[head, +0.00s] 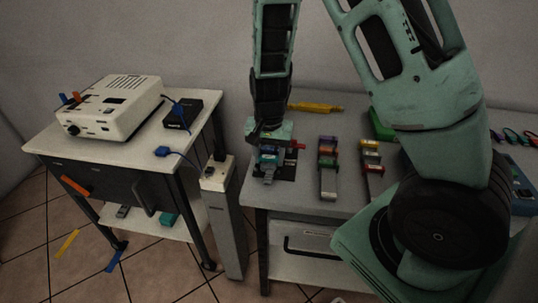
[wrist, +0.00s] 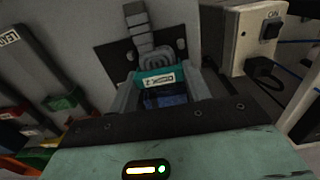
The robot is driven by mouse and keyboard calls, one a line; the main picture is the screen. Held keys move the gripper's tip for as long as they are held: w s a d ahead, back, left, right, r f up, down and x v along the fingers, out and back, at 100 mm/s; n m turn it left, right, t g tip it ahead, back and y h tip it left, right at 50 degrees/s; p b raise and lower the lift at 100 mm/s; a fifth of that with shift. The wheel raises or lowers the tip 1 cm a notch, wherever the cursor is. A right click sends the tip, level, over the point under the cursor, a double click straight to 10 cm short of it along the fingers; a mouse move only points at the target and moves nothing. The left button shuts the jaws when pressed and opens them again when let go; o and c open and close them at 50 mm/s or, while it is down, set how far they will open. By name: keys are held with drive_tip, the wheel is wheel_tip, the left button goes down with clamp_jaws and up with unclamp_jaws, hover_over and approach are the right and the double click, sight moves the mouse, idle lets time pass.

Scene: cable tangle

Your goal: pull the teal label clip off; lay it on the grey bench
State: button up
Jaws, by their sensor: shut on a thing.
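The teal label clip (wrist: 155,77) with a white printed label shows between my gripper's fingers in the wrist view. My gripper (wrist: 158,88) is shut on it, one grey finger at each side. A grey strap-like piece (wrist: 138,28) and a grey coiled part lie just beyond the clip, over a black square pad. I cannot tell whether the clip still touches them. A dark blue part shows just below the clip. In the head view my gripper (head: 267,160) points down over the near left part of the grey bench (head: 305,200), and mostly hides the clip.
Two grey bars with coloured clips (head: 328,165) (head: 371,160) lie to the right. A yellow tool (head: 315,107) and green box (head: 381,124) lie behind. A post with a white switch box (head: 217,172) stands close left. Bare bench shows at the front edge.

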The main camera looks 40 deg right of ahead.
sight(269, 156)
drive_tip(key=shift+r, duration=0.1)
drive_tip(key=shift+r+p, duration=2.25)
drive_tip(key=shift+f, duration=0.1)
